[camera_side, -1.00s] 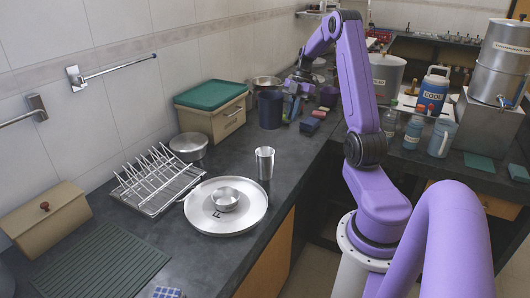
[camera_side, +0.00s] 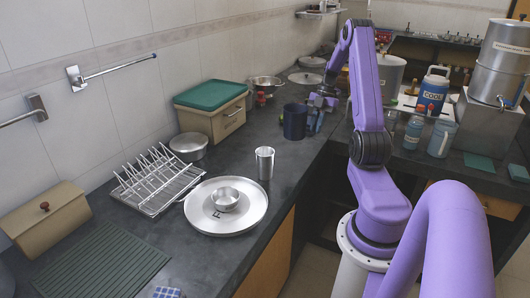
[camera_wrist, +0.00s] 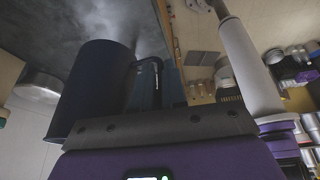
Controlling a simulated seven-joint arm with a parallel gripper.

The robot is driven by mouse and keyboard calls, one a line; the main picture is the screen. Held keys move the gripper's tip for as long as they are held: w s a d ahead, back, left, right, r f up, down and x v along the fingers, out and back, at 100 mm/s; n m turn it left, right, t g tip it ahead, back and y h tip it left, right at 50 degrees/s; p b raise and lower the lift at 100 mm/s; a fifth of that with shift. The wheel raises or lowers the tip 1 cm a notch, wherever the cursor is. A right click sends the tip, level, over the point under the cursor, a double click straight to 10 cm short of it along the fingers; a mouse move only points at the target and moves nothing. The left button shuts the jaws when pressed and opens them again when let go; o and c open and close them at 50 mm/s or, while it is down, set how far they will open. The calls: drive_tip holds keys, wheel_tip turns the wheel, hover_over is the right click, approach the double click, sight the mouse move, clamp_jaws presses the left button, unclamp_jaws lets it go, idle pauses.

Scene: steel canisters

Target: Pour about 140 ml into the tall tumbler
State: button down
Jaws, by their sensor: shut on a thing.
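The tall tumbler (camera_side: 264,163) is a shiny steel cup standing upright on the dark counter, beside the round tray. A dark blue jug (camera_side: 295,122) is farther back along the counter in the side view. In the wrist view the jug (camera_wrist: 88,92) fills the left, with its dark handle toward the middle. My gripper (camera_wrist: 160,88) is shut on the jug's handle; in the side view my gripper (camera_side: 317,107) is just right of the jug. I cannot see into the jug or the tumbler. I cannot tell whether the jug is clear of the counter.
A steel tray (camera_side: 238,228) with a small bowl (camera_side: 225,196) lies in front of the tumbler. A wire rack (camera_side: 158,183) and a lidded pot (camera_side: 188,145) stand to the left. A green-lidded box (camera_side: 211,112) is by the wall. Bare counter lies between jug and tumbler.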

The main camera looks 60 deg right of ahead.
sight(297, 128)
wheel_tip(297, 128, down, 11)
drive_tip(key=shift+w+a+r, duration=0.1)
idle(0.5)
drive_tip(key=w+a+r+h+p, duration=0.1)
drive_tip(key=r+h, duration=0.1)
drive_tip(key=h, duration=0.1)
drive_tip(key=w+a+r+m+g+h+p, duration=0.1)
drive_tip(key=w+r+h, duration=0.1)
drive_tip(key=r+h, duration=0.1)
drive_tip(key=w+a+r+m+h+p, duration=0.1)
drive_tip(key=r+h, duration=0.2)
drive_tip(key=shift+w+r+h+p, duration=0.2)
drive_tip(key=shift+w+h+p, duration=0.1)
drive_tip(key=shift+p, duration=0.05)
drive_tip(key=shift+w+d+r+n+h+p, duration=0.35)
drive_tip(key=shift+w+d+n+h+p, duration=0.1)
drive_tip(key=shift+w+n+p, duration=0.25)
drive_tip(key=shift+w+a+p, duration=0.1)
drive_tip(key=shift+w+p, duration=0.05)
drive_tip(key=shift+p, duration=0.15)
drive_tip(key=shift+t+p, duration=0.3)
